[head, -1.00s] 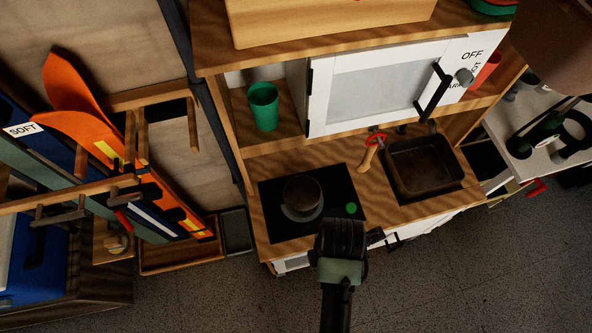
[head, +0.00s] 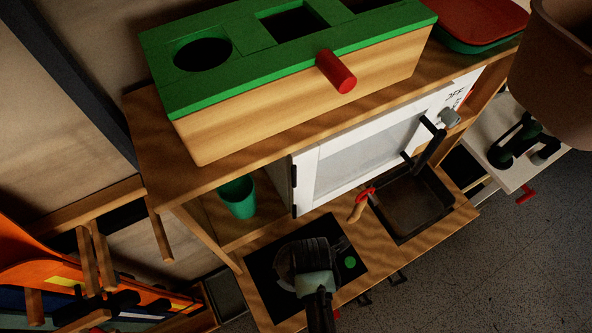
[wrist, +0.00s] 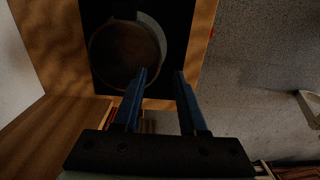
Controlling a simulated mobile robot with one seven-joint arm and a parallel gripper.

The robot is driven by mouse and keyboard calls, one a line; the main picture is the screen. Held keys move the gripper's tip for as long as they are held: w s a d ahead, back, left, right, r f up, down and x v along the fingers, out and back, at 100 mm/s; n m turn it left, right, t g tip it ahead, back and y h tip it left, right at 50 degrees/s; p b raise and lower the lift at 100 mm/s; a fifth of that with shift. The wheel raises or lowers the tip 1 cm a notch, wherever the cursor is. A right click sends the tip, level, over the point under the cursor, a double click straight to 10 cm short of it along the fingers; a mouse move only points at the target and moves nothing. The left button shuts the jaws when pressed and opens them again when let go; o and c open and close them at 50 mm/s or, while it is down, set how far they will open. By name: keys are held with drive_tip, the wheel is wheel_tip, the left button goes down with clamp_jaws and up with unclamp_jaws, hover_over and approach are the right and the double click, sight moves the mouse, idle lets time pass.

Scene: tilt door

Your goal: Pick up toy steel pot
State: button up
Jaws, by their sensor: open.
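The toy steel pot (wrist: 122,52) shows in the wrist view as a round, open, dark vessel with a paler curved edge at its right. It sits on the black stove plate (head: 262,285) of the toy kitchen. In the head view my gripper (head: 303,262) is in front of the plate and hides most or all of the pot. In the wrist view my gripper (wrist: 160,72) is open and empty, with two blue fingers. The left fingertip overlaps the pot's lower right rim in the picture; the right one lies to the right of the pot. I cannot tell the height between them.
A black sink basin (head: 415,205) and a wooden-handled red tool (head: 360,205) are right of the plate. A green cup (head: 238,197) stands on the shelf behind. A green-topped wooden box (head: 300,95) sits on the upper shelf. Open floor (head: 480,270) lies to the right.

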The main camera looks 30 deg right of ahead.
drive_tip(key=shift+w+d+f+b, duration=0.1)
drive_tip(key=shift+f+b, duration=0.1)
drive_tip(key=shift+f, duration=1.3)
drive_tip(key=shift+w+d+f+b, duration=0.1)
drive_tip(key=shift+f+b, duration=0.05)
drive_tip(key=shift+f, duration=1.35)
clamp_jaws()
drive_tip(key=shift+r, duration=0.1)
